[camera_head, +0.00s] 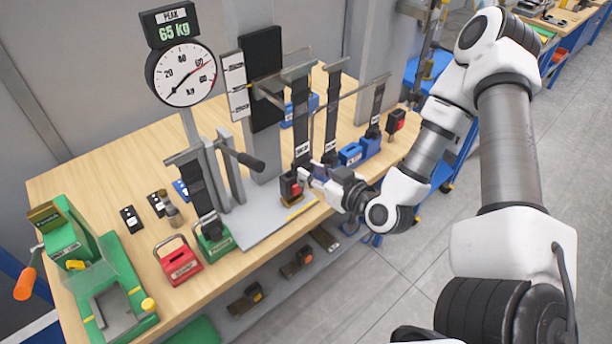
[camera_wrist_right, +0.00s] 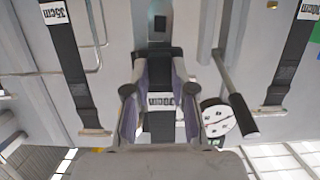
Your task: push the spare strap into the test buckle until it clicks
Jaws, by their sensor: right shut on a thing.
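My right gripper (camera_head: 303,178) reaches in from the right at the table's front edge. In the right wrist view the gripper (camera_wrist_right: 160,68) is shut on a dark piece with a white label (camera_wrist_right: 161,100), between its two fingers. In the head view a dark buckle with a red button (camera_head: 289,186) is at the fingertips, below a hanging labelled strap (camera_head: 301,125). The fingers partly hide where they meet. A green-based buckle (camera_head: 214,238) stands under another strap (camera_head: 198,190). My left gripper is not in view.
A gauge (camera_head: 183,76) with a "65 kg" display stands at the back. A lever handle (camera_head: 248,161) sticks out left of the gripper. A red buckle (camera_head: 180,262) and a green fixture (camera_head: 105,290) are at the left. Blue blocks (camera_head: 352,153) are at the right.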

